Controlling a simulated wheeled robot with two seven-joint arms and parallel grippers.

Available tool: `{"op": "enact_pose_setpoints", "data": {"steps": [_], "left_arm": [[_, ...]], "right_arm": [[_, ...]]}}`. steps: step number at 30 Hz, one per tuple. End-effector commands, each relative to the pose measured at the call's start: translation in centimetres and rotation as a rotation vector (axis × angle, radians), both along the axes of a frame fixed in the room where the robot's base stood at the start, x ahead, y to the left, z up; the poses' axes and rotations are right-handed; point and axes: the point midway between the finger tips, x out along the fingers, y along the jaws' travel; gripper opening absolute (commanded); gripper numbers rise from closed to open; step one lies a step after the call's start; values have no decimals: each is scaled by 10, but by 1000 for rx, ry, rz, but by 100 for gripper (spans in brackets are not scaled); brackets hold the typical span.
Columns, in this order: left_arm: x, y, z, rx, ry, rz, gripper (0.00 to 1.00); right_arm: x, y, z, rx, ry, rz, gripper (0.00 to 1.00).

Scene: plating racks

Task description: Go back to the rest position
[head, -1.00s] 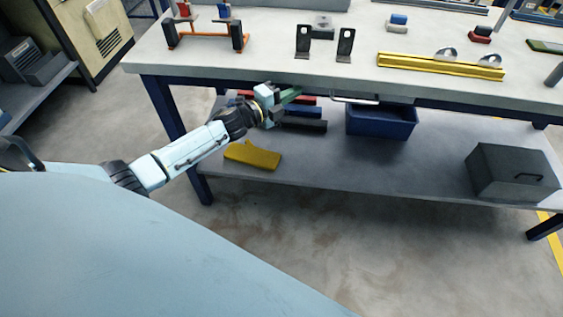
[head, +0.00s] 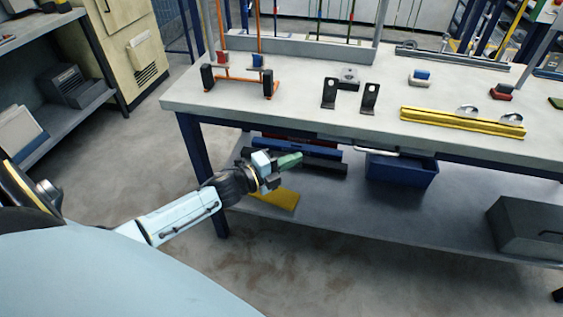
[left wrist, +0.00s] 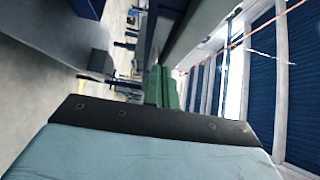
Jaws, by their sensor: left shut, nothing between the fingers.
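My left gripper (head: 290,161) reaches in from the left in the head view, in front of the workbench (head: 235,108) and below the level of its top. Its green fingers are shut with nothing between them. The fingers also show in the left wrist view (left wrist: 160,88), pressed together. The gripper appears apart from the bench, though the exact gap is hard to judge. My right gripper is not in view.
On the bench stand an orange rack (head: 240,78), two black brackets (head: 369,98) and a yellow rail (head: 460,122). Below are a blue bin (head: 400,172), a yellow cloth-like item (head: 280,200) and a grey box (head: 525,228) on the lower shelf. Floor in front is clear.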

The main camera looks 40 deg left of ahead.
Motion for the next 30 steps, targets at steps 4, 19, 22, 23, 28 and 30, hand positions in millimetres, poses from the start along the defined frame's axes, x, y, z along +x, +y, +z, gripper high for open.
{"op": "enact_pose_setpoints", "data": {"steps": [4,19,22,23,28,30], "left_arm": [[-18,7,0,0,1,-1,0],[-33,22,-35,-61,100,62,0],[-48,36,-90,-157,255,166,0],[-56,41,-110,-191,312,206,0],[-121,59,-224,-387,632,451,0],[-157,61,-265,-457,755,555,0]], "right_arm": [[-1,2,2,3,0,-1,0],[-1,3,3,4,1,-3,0],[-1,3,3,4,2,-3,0],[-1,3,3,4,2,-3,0],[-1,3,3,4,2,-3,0],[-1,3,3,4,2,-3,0]]}}
